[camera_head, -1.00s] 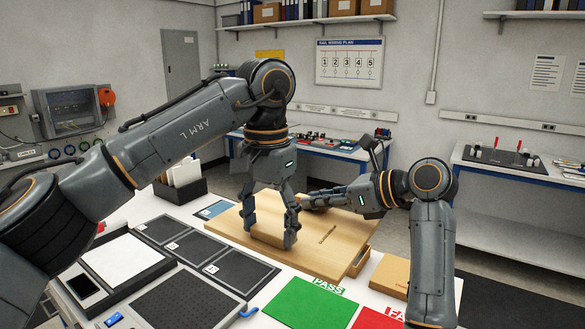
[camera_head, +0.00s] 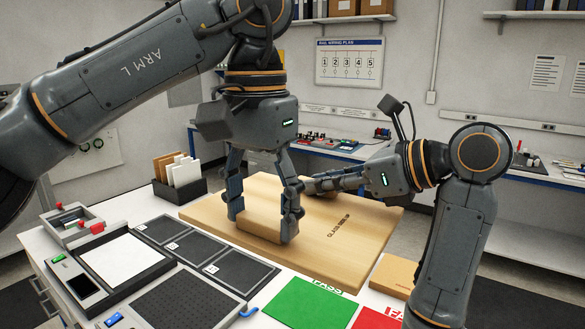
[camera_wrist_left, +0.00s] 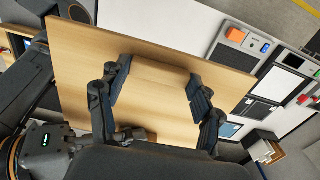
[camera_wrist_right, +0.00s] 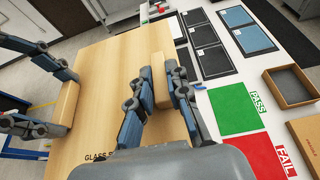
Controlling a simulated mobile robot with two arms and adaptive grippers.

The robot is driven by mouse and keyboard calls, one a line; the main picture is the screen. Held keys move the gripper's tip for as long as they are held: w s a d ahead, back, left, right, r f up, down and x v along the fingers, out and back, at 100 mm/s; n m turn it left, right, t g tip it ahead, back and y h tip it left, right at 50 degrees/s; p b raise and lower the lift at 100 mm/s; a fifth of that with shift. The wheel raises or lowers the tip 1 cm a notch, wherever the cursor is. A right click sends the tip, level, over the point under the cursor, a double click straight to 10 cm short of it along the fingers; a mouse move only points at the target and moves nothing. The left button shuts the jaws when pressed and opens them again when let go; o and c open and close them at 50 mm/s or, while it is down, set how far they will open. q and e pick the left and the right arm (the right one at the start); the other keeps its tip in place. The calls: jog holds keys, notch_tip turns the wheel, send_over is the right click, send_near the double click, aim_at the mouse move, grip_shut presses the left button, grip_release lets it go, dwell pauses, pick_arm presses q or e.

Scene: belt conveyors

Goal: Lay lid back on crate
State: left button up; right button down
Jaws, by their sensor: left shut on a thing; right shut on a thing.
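The lid (camera_head: 345,250) is a large flat light-wood board with dark lettering and wooden grip blocks on top. My left gripper (camera_head: 263,218) is shut on the near block (camera_head: 262,228), which also shows between its fingers in the left wrist view (camera_wrist_left: 160,84). My right gripper (camera_head: 318,184) reaches in from the right over the far part of the lid. In the right wrist view its fingers straddle a grip block (camera_wrist_right: 161,72), and my left gripper (camera_wrist_right: 55,95) shows at the left edge. The crate is hidden; whether the lid touches anything below, I cannot tell.
Dark trays (camera_head: 205,255) lie left of the lid. A green PASS mat (camera_head: 310,303) and a red FAIL mat (camera_head: 377,317) lie at the front. A cardboard box (camera_head: 392,274) is close to the lid's right corner. A black file holder (camera_head: 180,190) stands behind left.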

pick_arm(q)
jog(key=shift+d, duration=0.1)
pick_arm(e)
jog(key=shift+s+a, duration=0.2)
